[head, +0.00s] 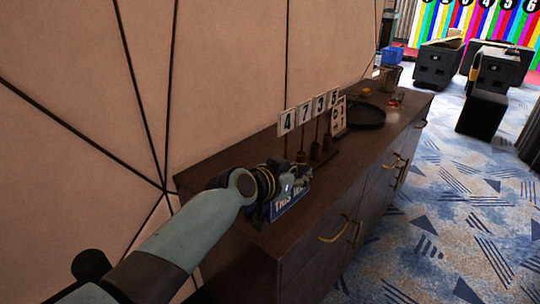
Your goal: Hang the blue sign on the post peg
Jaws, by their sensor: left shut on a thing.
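The blue sign (291,202) with white lettering, partly reading "THIS W", is at my left gripper (287,188), low over the near end of the dark wooden cabinet. My left gripper is shut on the sign and covers its upper left part. I cannot tell whether the sign touches the cabinet top. Just behind it, several thin posts (317,131) carry white number cards, such as a "4" card (287,122). A peg for the sign cannot be made out. My right gripper is not in view.
The dark cabinet (240,160) runs along a panelled wall (225,70). A round dark tray (363,116) and small items lie farther along its top. Patterned blue carpet (440,210) is open to the right, with black boxes (482,113) beyond.

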